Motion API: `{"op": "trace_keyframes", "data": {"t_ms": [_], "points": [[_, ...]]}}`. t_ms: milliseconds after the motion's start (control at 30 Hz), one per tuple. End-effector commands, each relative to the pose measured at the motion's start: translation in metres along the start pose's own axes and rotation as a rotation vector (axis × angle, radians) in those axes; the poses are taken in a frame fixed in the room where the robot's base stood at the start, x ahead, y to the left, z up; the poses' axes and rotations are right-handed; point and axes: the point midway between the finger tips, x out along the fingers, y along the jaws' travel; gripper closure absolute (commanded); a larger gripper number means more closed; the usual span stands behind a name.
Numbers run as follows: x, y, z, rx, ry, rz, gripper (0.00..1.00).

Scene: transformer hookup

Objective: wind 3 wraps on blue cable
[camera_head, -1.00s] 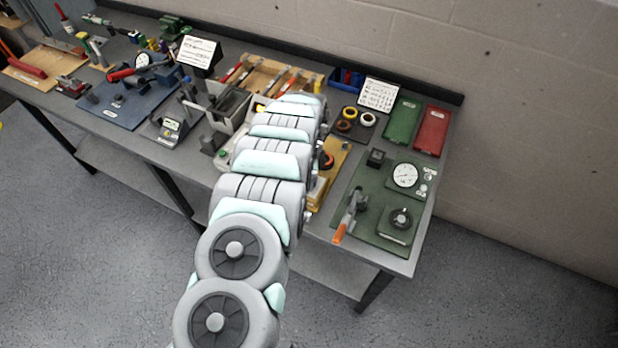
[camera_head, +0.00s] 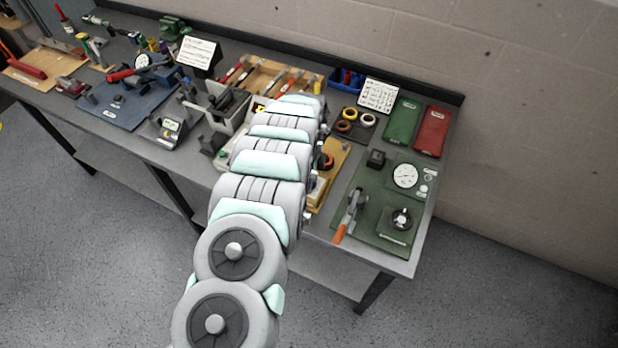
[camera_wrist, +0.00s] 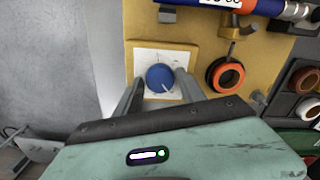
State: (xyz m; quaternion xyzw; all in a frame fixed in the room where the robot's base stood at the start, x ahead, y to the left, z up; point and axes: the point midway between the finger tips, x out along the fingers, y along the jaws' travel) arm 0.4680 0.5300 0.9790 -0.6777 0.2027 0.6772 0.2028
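The blue cable (camera_wrist: 185,3) crosses the top of the wrist view, thick and blue with a white printed band and a metal end at right. An orange and black tape roll (camera_wrist: 226,74) sits below it on a yellow board (camera_wrist: 205,52). The fingers look apart from the knob, though depth is hard to judge. In the head view, my arm hides the gripper and most of the yellow board (camera_head: 331,175).
Right of the yellow board, a dark tray (camera_wrist: 290,105) holds more tape rolls, one red-brown and one white. A green board (camera_head: 372,215) with a dial gauge and an orange-handled clamp stands at the bench's right end. Bins and tools crowd the bench to the left.

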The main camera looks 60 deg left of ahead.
Motion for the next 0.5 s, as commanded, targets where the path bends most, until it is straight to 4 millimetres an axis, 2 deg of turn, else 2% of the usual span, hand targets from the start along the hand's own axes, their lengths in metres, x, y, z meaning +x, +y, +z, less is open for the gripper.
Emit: {"op": "trace_keyframes", "data": {"t_ms": [167, 500], "points": [[-0.0007, -0.0002, 0.0002, 0.0, 0.0, 0.0, 0.39], [-0.0053, -0.0008, 0.0004, -0.001, -0.001, -0.001, 0.39]]}}
